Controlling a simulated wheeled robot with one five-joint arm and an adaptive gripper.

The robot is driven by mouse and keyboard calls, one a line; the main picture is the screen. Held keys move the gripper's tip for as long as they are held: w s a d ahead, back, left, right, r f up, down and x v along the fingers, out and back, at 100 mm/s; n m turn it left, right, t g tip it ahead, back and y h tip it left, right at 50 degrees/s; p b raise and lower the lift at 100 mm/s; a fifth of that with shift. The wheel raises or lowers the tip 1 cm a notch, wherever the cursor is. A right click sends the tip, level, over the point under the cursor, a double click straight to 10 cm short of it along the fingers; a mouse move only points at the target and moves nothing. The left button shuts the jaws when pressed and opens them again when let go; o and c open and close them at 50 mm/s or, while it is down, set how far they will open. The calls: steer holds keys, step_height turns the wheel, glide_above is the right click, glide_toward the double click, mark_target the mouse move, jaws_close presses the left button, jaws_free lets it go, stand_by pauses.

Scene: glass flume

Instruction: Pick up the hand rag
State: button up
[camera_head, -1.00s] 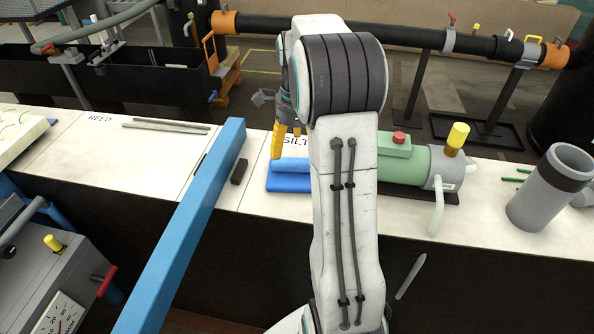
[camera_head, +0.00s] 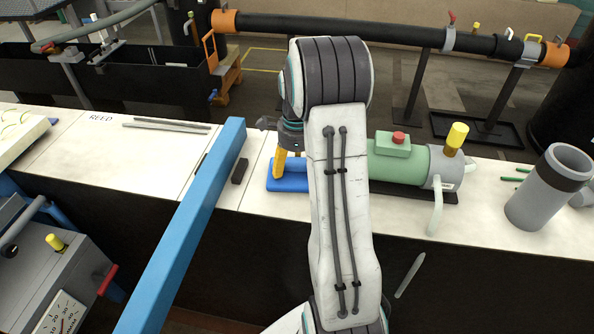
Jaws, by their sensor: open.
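The hand rag appears to be the blue folded cloth (camera_head: 288,185) on the white bench top, left of the green motor or pump. My arm hides its right part. My gripper (camera_head: 279,176) points down over the rag's left part. The gripper is open, and the other finger is not clear behind my arm.
A blue beam (camera_head: 190,220) runs across the bench to the left, with a small dark block (camera_head: 240,171) beside it. The green pump (camera_head: 400,163) with a red button stands to the right.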

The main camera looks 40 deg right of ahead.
steer(key=shift+c, duration=0.5)
steer(key=c, duration=1.2)
steer(key=shift+r, duration=0.1)
